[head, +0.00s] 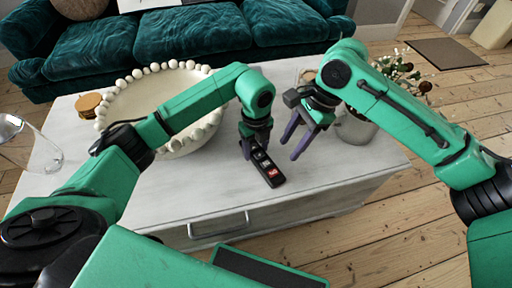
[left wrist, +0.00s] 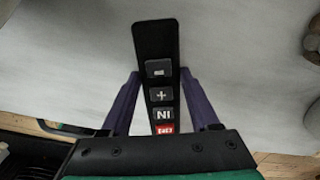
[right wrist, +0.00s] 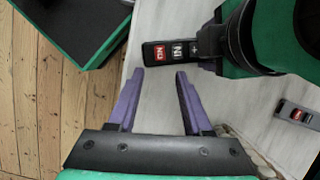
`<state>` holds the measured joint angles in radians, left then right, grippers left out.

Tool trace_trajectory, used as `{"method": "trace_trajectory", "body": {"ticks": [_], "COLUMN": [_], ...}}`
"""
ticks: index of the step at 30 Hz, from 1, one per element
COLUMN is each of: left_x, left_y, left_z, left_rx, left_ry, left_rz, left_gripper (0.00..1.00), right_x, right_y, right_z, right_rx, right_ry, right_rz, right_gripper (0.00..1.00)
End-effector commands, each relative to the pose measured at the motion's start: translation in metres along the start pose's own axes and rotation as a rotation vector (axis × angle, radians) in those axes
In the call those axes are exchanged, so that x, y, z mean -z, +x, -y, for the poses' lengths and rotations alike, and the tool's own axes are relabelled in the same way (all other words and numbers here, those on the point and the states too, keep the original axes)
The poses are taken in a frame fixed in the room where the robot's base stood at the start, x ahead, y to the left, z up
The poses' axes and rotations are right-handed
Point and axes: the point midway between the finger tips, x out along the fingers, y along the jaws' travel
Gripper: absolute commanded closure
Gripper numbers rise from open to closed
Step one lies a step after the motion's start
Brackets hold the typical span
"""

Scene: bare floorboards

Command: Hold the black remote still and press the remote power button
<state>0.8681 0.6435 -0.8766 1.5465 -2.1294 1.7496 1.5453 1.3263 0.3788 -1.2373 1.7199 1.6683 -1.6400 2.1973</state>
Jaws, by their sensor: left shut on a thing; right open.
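The black remote (head: 273,177) is at the front of the white table (head: 225,195); I cannot tell whether it touches the top. My left gripper (head: 257,152) is shut on it, with one purple finger along each long side in the left wrist view (left wrist: 160,75). My right gripper (head: 289,150) is open and empty, just right of the remote. In the right wrist view, the remote's red button (right wrist: 159,53) lies just beyond the open fingertips (right wrist: 160,72).
A large white beaded bowl (head: 150,95) stands at the left of the table, with a glass (head: 30,145) beside it. A plant pot (head: 355,125) is behind my right gripper. A second, grey remote (right wrist: 297,114) lies on the table. A teal sofa (head: 190,35) stands behind.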

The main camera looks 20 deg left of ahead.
Motion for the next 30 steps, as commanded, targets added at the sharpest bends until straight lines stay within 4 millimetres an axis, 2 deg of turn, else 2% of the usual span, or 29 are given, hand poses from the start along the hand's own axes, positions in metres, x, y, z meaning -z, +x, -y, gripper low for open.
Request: {"method": "trace_trajectory", "body": {"ticks": [8,9,12,30], "left_x": [0.0000,0.0000,-0.0001,0.0000], "left_y": [-0.0005,-0.0005,-0.0005,-0.0005], "left_z": [0.0002,0.0002,0.0002,0.0002], "left_rx": [0.001,0.001,0.001,0.001], "left_ry": [0.000,0.000,0.000,0.000], "left_rz": [0.000,0.000,0.000,0.000], "left_gripper": [1.00,1.00,1.00,1.00], "right_x": [0.0000,-0.0001,-0.0001,-0.0001], "right_y": [-0.0001,-0.0001,-0.0001,-0.0001], "right_z": [0.0000,0.0000,0.0000,0.0000], "right_rx": [0.000,0.000,0.000,0.000], "right_ry": [0.000,0.000,0.000,0.000], "right_rz": [0.000,0.000,0.000,0.000], "right_gripper": [0.50,0.65,1.00,1.00]}}
